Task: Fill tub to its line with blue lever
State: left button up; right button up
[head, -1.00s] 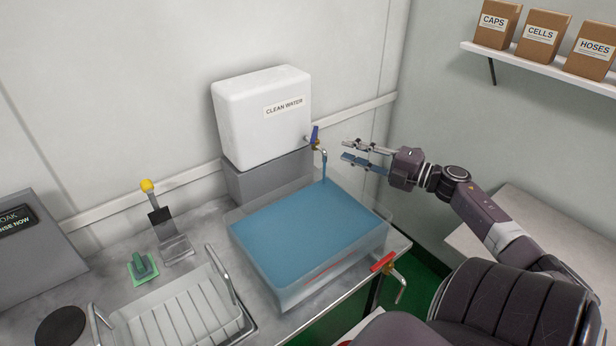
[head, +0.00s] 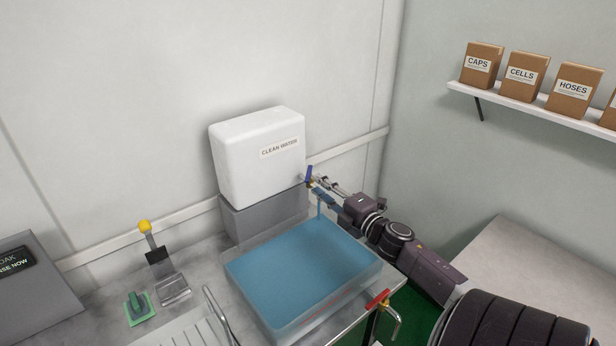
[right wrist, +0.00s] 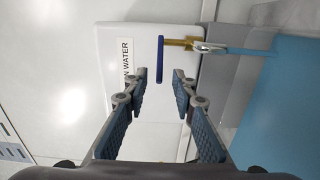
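The blue lever (head: 309,174) stands upright on the brass tap beside the white clean water tank (head: 255,160). It also shows in the right wrist view (right wrist: 160,55). A blue stream (head: 319,207) runs from the tap into the clear tub (head: 300,327), which holds blue water (head: 300,270). My right gripper (head: 318,187) is at the tap. In the right wrist view its fingers (right wrist: 161,76) are open, with the lever's near end in the gap and space on both sides. My left gripper is out of view.
A red-handled tap (head: 378,299) sits by the tub's front right corner. A yellow-knobbed pump (head: 160,262) and a green scrubber (head: 137,306) stand on the left counter. A shelf (head: 530,106) with labelled boxes is at the upper right.

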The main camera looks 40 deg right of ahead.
aim_at(307, 176)
jog(key=shift+w+d+p, duration=0.2)
jog(key=shift+w, duration=1.3)
jog(key=shift+w+d+p, duration=0.15)
jog(key=shift+w, duration=1.35)
grip_shut()
